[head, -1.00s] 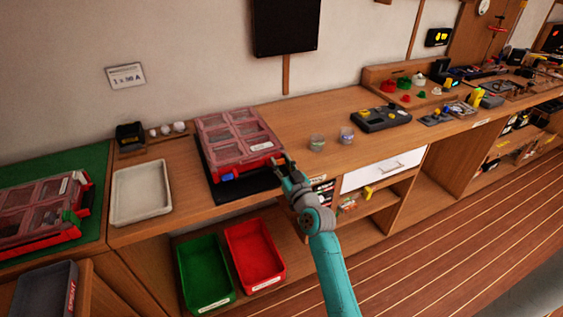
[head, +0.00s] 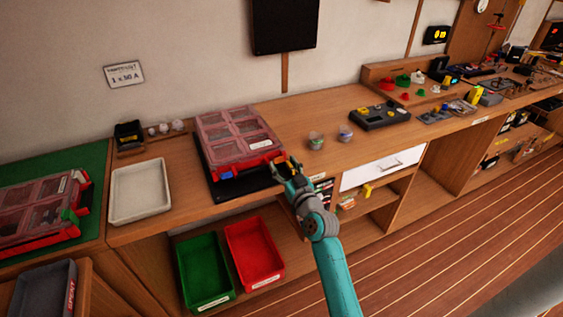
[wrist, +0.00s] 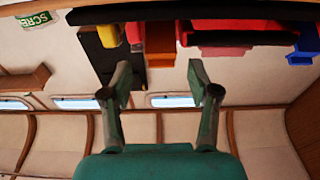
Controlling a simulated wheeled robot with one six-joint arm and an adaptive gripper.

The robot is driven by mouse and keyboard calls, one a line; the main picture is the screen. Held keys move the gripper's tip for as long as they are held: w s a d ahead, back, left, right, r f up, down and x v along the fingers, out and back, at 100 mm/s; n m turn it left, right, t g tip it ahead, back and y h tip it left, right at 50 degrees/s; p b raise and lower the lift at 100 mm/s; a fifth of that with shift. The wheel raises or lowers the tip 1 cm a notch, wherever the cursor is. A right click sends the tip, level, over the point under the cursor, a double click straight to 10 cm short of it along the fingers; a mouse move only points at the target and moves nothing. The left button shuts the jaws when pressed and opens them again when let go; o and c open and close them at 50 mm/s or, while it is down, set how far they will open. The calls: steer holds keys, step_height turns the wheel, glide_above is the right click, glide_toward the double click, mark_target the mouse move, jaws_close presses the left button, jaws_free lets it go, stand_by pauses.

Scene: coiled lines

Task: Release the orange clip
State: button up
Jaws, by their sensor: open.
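The red case (head: 238,141) with a clear compartment lid lies on a dark mat (head: 247,193) on the wooden bench. Its blue clip (head: 227,175) is at the front left; it also shows at the right of the wrist view (wrist: 302,48). The orange clip (wrist: 160,45) sits at the case's front edge in the wrist view, ahead of the gap between my fingers. My gripper (wrist: 160,82) is open, with nothing between its fingertips. In the head view my gripper (head: 287,166) is at the case's front right corner and partly hides the orange clip there.
Two small cups (head: 316,140) stand right of the case. A white tray (head: 140,191) lies to the left. Green (head: 204,270) and red (head: 254,252) bins sit below the bench front. A second case (head: 40,207) is at far left.

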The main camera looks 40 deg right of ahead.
steer(key=v, duration=1)
stand_by(0.3)
steer(key=s+a+f+g+y, duration=0.1)
steer(key=s+a+f, duration=0.4)
steer(key=s+a, duration=0.25)
steer(key=s+a+f+g, duration=0.1)
steer(key=s+a+f, duration=0.45)
steer(key=s, duration=0.35)
steer(key=s+a+r+n+g+y, duration=0.1)
steer(key=s+a, duration=0.4)
steer(key=s, duration=0.5)
steer(key=s+a+r+n+y, duration=0.2)
steer(key=s+a+r+y, duration=0.1)
steer(key=s, duration=0.8)
steer(key=shift+a+r+g, duration=0.4)
steer(key=shift+a+r, duration=0.3)
steer(key=shift+a, duration=0.25)
